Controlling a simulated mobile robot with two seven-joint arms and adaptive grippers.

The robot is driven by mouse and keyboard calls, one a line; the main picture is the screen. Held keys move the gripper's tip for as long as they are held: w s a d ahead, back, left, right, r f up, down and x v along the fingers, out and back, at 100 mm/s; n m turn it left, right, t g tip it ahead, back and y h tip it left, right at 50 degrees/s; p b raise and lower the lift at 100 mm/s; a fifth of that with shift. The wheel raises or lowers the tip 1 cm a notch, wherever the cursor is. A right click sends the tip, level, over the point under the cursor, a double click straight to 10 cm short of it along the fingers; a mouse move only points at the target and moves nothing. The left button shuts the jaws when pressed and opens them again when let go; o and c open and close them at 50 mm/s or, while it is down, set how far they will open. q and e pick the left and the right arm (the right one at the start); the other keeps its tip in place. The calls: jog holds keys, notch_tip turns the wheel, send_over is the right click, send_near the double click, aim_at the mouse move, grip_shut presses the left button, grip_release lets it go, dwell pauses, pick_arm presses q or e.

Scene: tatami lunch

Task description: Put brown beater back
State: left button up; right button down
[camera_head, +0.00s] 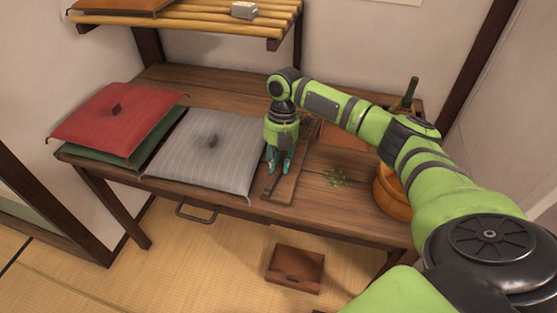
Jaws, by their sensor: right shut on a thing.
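My right gripper (279,166) points down over the middle of the wooden table, with its teal fingers shut. A long, flat brown wooden piece (284,189), which looks like the brown beater, lies at the fingertips, just right of the grey cushion. The fingers are shut on it, and they hide part of it along with the contact. It seems to lie on or very close to the tabletop; I cannot tell which. My left gripper is not in view.
A grey striped cushion (205,158) and a red cushion (110,117) over a green one lie left. A slatted shelf (190,27) hangs behind. A brown box (295,268) sits on the floor.

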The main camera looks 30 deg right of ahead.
jog(key=c, duration=0.9)
grip_release()
